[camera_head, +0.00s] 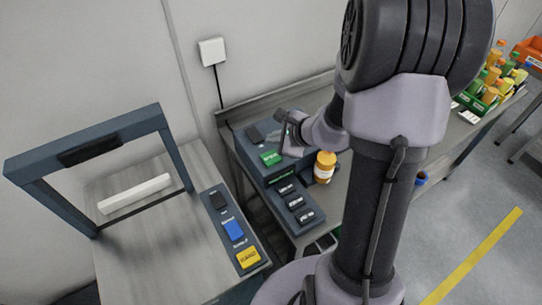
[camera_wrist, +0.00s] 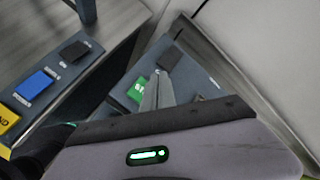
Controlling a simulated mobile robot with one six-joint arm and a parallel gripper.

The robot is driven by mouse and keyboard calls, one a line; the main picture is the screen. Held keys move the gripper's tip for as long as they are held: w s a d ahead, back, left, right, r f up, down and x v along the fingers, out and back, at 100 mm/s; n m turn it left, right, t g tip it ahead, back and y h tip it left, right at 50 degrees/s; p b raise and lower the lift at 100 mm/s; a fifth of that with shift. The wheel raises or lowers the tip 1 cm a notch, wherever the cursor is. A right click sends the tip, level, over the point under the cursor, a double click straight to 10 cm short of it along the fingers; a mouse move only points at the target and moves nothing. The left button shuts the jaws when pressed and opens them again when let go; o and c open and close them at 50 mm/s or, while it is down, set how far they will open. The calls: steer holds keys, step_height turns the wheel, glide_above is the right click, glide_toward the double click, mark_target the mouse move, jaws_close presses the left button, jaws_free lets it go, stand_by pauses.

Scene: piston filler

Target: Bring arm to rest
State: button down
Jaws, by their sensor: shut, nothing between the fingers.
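My gripper (camera_wrist: 159,74) is shut and empty in the wrist view, its fingertips over the top of a dark blue-grey machine (camera_wrist: 197,75). A green button (camera_wrist: 136,91) with white letters, partly hidden by the fingers, lies just left of them. A black switch (camera_wrist: 169,59) lies just beyond the tips. In the head view my arm reaches across to the same machine (camera_head: 252,160), with its green button (camera_head: 271,158) and black switch (camera_head: 255,134). I cannot tell whether the fingers touch the machine.
An orange bottle (camera_head: 324,167) stands beside the machine, close under my arm. A nearer table (camera_head: 150,255) bears a dark frame (camera_head: 85,140), a white bar (camera_head: 135,194) and a panel with black, blue (camera_head: 234,230) and yellow buttons. Crates of bottles (camera_head: 490,88) stand far right.

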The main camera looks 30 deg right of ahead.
steer(key=s+a+r+n+g+y+b, duration=0.1)
steer(key=s+a+r+n+y+b, duration=0.1)
steer(key=s+a+r+n, duration=0.5)
steer(key=a+r+n+g+y+b, duration=0.1)
steer(key=a+r+n+b, duration=0.2)
steer(key=a, duration=0.7)
steer(key=s+a+n+g+h+b, duration=0.1)
steer(key=s+n+h+b, duration=0.1)
steer(key=s+n, duration=0.7)
steer(key=s+h, duration=0.1)
steer(key=s, duration=0.5)
steer(key=shift+f+n, duration=0.25)
steer(key=shift+n, duration=0.15)
steer(key=shift+s+a, duration=0.1)
stand_by(2.7)
